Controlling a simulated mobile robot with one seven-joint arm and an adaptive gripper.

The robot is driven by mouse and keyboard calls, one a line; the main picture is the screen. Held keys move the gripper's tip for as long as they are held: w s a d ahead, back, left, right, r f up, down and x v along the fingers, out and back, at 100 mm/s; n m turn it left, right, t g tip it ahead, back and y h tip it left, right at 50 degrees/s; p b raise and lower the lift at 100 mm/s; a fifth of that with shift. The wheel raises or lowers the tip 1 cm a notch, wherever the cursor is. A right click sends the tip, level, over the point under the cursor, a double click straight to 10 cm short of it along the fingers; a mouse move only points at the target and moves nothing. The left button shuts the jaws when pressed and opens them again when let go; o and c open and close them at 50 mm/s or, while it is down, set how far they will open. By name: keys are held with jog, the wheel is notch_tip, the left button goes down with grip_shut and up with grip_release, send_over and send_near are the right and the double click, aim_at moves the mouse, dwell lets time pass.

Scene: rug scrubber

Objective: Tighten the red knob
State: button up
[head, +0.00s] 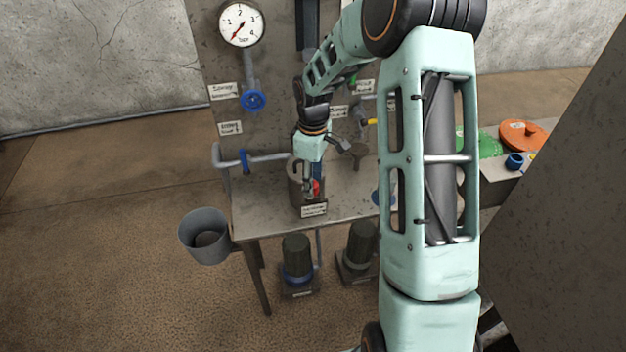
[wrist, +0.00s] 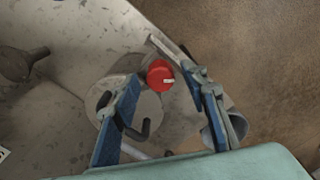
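The red knob (head: 316,187) sits at the side of a grey cylindrical canister (head: 294,183) on the bench, partly covered by my gripper in the head view. In the wrist view the red knob (wrist: 159,77) is round with a small pale mark. My gripper (wrist: 161,74) is open, with a blue finger on the left and another on the right of the knob. I see no clear contact between fingers and knob. The canister (wrist: 145,112) shows with a dark curved handle. My gripper (head: 313,182) points down over the canister in the head view.
The metal bench (head: 260,208) has a front label plate below the knob. A grey bucket (head: 205,235) stands left of it. A pipe with a blue valve (head: 245,160) runs at the back left, below a gauge (head: 241,24). A dark funnel-like part (head: 357,154) stands right of the canister.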

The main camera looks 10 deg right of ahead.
notch_tip(320, 180, up, 12)
dwell(0.7)
notch_tip(320, 180, up, 9)
jog(key=p, duration=0.7)
